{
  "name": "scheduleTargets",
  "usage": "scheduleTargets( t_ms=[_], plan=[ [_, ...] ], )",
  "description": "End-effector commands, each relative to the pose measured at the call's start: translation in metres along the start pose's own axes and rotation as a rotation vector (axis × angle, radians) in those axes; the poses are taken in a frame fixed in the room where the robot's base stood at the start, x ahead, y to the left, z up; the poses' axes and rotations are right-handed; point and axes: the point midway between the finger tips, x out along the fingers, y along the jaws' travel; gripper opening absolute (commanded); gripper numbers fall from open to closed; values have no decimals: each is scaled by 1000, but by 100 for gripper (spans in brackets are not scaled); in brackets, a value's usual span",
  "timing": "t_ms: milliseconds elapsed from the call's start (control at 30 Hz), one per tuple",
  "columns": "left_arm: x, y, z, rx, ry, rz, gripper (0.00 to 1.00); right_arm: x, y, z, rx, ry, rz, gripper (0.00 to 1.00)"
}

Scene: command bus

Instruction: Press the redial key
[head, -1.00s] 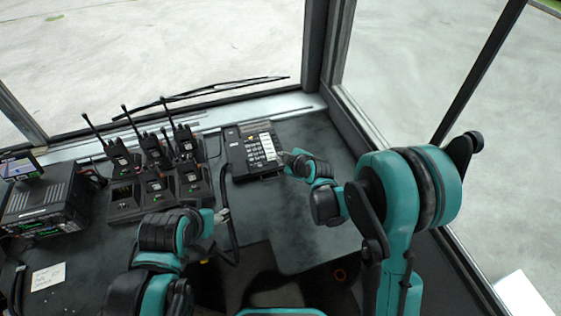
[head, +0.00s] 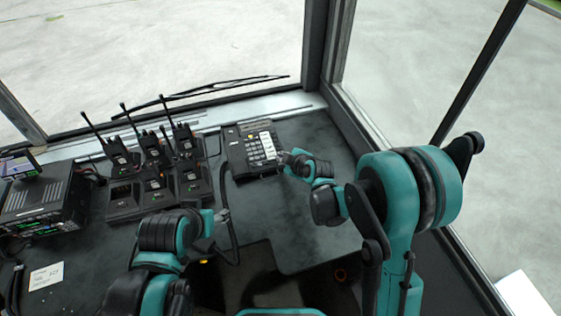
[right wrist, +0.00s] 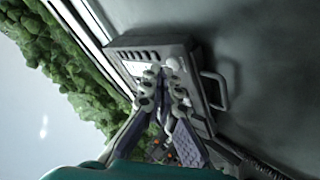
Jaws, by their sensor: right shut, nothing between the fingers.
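The black desk phone (head: 236,153) with rows of pale keys lies on the dark counter below the windshield. Its key labels are too small to read, so I cannot tell which one is redial. My right gripper (head: 284,158) is shut and empty at the right edge of the phone's keypad. In the right wrist view its closed fingertips (right wrist: 164,76) are over the phone (right wrist: 183,48) and hide part of the keys. I cannot tell whether they touch a key. My left gripper (head: 222,215) is low over the counter, left of the phone's front; its jaw state is unclear.
A charger rack (head: 122,212) with several handheld radios stands left of the phone. A radio unit (head: 45,205) and a paper note (head: 46,275) are at the far left. A black cord runs down beside the phone. The counter right of the phone is clear up to the window frame.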

Motion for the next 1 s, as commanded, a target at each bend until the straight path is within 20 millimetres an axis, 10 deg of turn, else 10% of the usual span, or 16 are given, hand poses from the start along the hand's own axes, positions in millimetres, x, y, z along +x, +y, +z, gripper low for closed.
scheduleTargets(
  t_ms=[1000],
  plan=[
    [6, 0, 4, 0, 0, 0, 56, 5, -3, 3, 0, 0, 0, 0]
  ],
)
